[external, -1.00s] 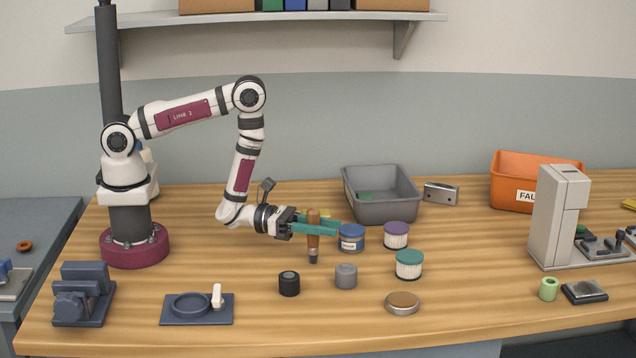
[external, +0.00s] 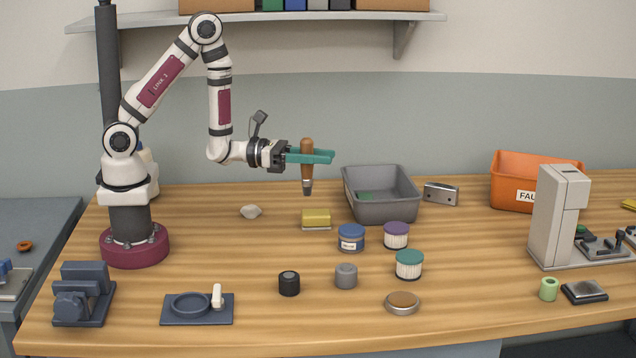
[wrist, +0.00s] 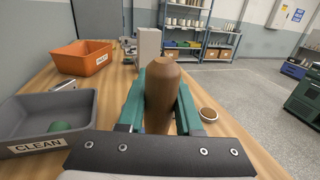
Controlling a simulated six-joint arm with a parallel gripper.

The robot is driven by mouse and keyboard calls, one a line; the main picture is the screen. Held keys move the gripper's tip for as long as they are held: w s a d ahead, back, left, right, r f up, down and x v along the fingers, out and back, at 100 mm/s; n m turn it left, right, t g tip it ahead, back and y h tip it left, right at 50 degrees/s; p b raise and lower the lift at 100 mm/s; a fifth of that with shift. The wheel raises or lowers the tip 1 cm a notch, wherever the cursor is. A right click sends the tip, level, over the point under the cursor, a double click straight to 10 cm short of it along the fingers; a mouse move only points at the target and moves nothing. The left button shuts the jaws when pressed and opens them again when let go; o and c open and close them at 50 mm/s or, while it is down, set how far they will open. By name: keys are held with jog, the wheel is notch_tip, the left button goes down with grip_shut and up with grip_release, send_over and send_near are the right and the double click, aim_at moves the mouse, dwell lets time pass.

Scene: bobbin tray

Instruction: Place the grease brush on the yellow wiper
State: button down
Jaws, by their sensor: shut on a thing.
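The grease brush (external: 307,160) has a brown wooden handle and a dark tip that points down. My gripper (external: 312,157) has green fingers and is shut on the brush's handle, holding it upright well above the table. In the wrist view the brown handle (wrist: 162,95) stands between the green fingers (wrist: 160,110); its lower end is hidden. The yellow wiper (external: 317,218) is a small yellow block lying on the table, below and slightly right of the brush. The brush and the wiper are apart.
A grey bin (external: 383,208) stands right of the wiper, marked CLEAN in the wrist view. A pale stone-like lump (external: 251,211) lies left of the wiper.

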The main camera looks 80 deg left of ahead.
jog(key=shift+y, duration=0.3)
jog(key=shift+w+a+f, duration=0.55)
jog(key=shift+a+f, duration=1.1)
jog(key=shift+a, duration=0.5)
jog(key=shift+w+a+f, duration=0.5)
jog(key=shift+a+f, duration=1.15)
jog(key=shift+a, duration=0.5)
jog(key=shift+w+a+f, duration=0.55)
jog(key=shift+a+f, duration=1.1)
jog(key=shift+a, duration=0.5)
jog(key=c, duration=0.6)
grip_release()
jog(key=shift+f, duration=0.1)
jog(key=shift+s, duration=0.25)
jog(key=v, duration=1.1)
jog(key=shift+s+a, duration=0.1)
jog(key=shift+s, duration=0.15)
